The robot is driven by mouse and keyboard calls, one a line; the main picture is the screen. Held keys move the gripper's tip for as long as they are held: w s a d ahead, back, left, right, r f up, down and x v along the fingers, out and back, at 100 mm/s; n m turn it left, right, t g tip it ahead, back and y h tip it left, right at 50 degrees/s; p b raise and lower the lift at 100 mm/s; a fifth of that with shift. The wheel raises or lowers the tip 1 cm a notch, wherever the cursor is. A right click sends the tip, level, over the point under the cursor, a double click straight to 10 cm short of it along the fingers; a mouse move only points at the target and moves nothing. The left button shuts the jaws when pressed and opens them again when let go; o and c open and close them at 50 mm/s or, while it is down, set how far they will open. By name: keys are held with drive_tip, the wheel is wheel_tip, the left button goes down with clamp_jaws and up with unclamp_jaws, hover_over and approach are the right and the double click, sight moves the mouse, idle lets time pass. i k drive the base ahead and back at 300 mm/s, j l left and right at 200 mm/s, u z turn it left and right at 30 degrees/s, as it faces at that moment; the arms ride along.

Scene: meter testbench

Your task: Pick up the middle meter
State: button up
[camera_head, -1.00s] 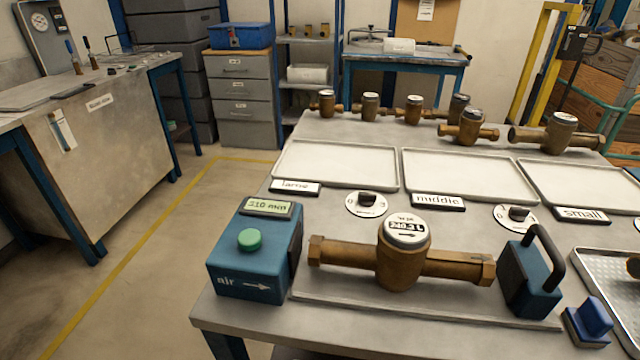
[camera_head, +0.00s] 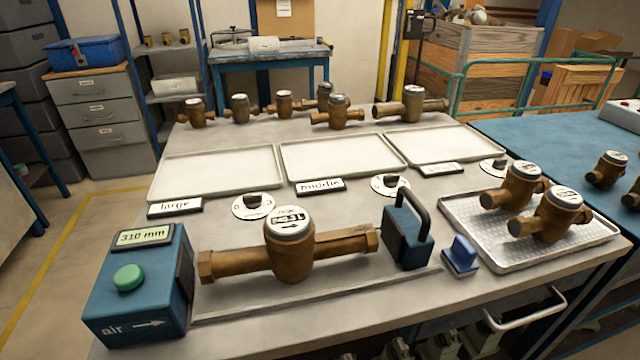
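A brass meter (camera_head: 290,245) with a white dial lies across the front of the bench, between the teal air block (camera_head: 140,285) and a teal clamp block (camera_head: 406,236) with a black handle. Two brass meters, a left one (camera_head: 516,188) and a right one (camera_head: 550,215), lie side by side on a metal tray (camera_head: 470,240). Several more brass meters stand along the back edge, one of them near the centre (camera_head: 336,112). The label "middle" (camera_head: 320,186) is in front of the empty centre white tray (camera_head: 340,158). Which meter is the middle one I cannot tell. My gripper is not in view.
The large tray (camera_head: 218,174) and small tray (camera_head: 432,146) are empty. Black knobs on round dials (camera_head: 253,206) and a blue block (camera_head: 461,254) stand on the bench. A blue table (camera_head: 540,132) with more meters adjoins at right. Open floor lies at left.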

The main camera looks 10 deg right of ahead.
sight(559, 207)
drive_tip(key=i+j+z, duration=0.15)
drive_tip(key=z, duration=0.65)
